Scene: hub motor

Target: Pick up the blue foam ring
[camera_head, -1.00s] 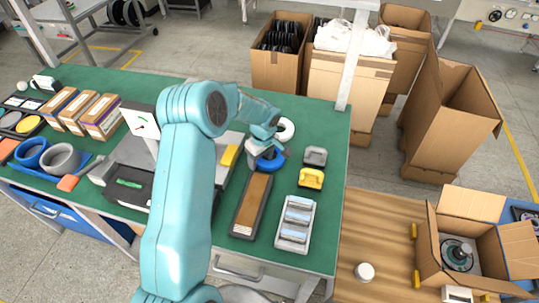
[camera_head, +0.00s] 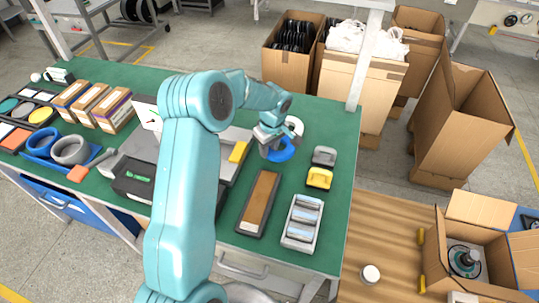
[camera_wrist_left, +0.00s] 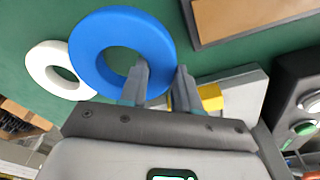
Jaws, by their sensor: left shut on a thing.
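The blue foam ring (camera_head: 284,153) is at the right part of the green table. It also shows large in the left wrist view (camera_wrist_left: 95,55), overlapping part of a white ring. My left gripper (camera_head: 270,147) is shut on the ring's rim. In the left wrist view, the two fingers (camera_wrist_left: 160,86) stand on either side of the rim's right part. I cannot tell surely whether the ring is clear of the table. My right gripper is not in view.
The white ring (camera_head: 296,124) lies just behind the blue one. Grey and yellow blocks (camera_head: 319,178) lie to the right. A brown-topped tray (camera_head: 259,200) and a grey tray (camera_head: 303,222) are in front. Cardboard boxes stand beyond the table.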

